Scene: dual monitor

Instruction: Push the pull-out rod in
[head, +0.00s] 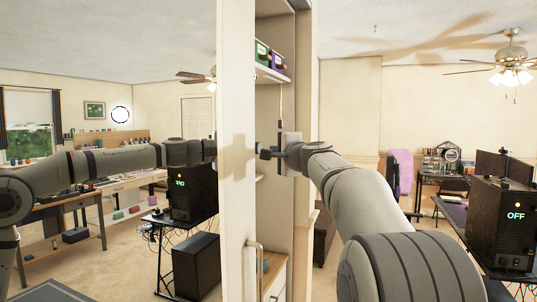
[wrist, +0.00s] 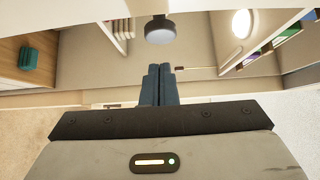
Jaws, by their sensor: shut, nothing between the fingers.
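A dark round knob (wrist: 159,30), which looks like the end of the pull-out rod, shows at the top middle of the wrist view. My gripper (wrist: 158,68) is shut and empty, its two blue-grey fingers pressed together. The fingertips point toward the knob, with a small gap in the picture between them. In the head view my gripper (head: 266,153) is at the opening of a tall cream cabinet (head: 303,80), beside its left panel. The rod's shaft is hidden behind the knob, and I cannot make out the rod in the head view.
The large left area of the head view looks like a mirror, repeating my arm and the room. Boxes (head: 268,58) sit on a cabinet shelf above my gripper. A vertical handle (head: 256,272) is below. A computer tower (head: 502,222) marked OFF stands at the right.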

